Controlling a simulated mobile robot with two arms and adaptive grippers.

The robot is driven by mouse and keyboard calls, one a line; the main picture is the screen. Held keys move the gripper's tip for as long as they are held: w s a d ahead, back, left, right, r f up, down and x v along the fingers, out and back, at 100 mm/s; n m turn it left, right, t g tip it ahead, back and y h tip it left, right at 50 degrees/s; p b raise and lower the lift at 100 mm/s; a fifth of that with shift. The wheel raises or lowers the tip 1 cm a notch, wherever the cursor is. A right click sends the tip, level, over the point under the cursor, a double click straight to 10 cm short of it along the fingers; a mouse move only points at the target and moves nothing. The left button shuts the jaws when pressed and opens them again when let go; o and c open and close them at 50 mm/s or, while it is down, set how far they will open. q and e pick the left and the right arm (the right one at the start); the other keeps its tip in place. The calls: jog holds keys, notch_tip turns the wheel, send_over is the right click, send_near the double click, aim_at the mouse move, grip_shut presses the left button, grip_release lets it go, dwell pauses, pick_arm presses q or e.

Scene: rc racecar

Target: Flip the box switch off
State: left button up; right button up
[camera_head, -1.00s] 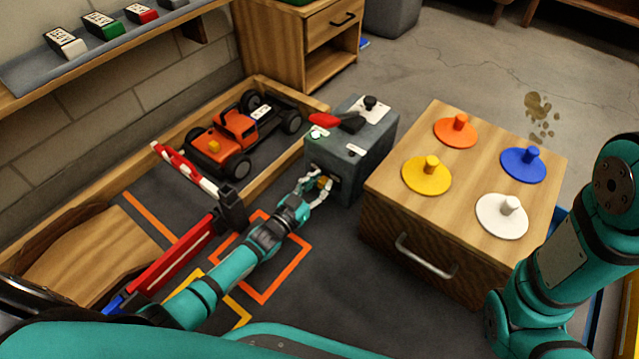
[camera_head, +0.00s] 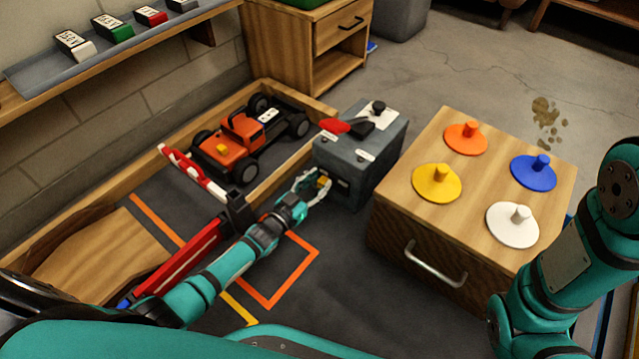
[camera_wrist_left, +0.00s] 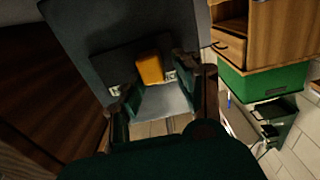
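The grey switch box (camera_head: 335,160) stands on the dark floor mat near the middle of the head view. A small orange-yellow switch (camera_head: 324,183) is on its front side; it also shows as an orange block in the left wrist view (camera_wrist_left: 150,68). My left gripper (camera_head: 318,185) is at that side, with its fingers apart around the front of the switch. In the wrist view the switch is just beyond and between the open fingertips. I cannot tell whether a finger touches it. My right gripper is out of view.
A red-handled lever (camera_head: 336,125) and a black knob (camera_head: 378,107) are on top of the box. A wooden cabinet (camera_head: 400,255) with coloured pegged discs stands close on the right. An orange toy truck (camera_head: 232,145) and a red-white barrier (camera_head: 190,170) are on the left.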

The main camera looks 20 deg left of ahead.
pick_arm(q)
jog(key=shift+o, duration=1.1)
jog(key=v, duration=1.2)
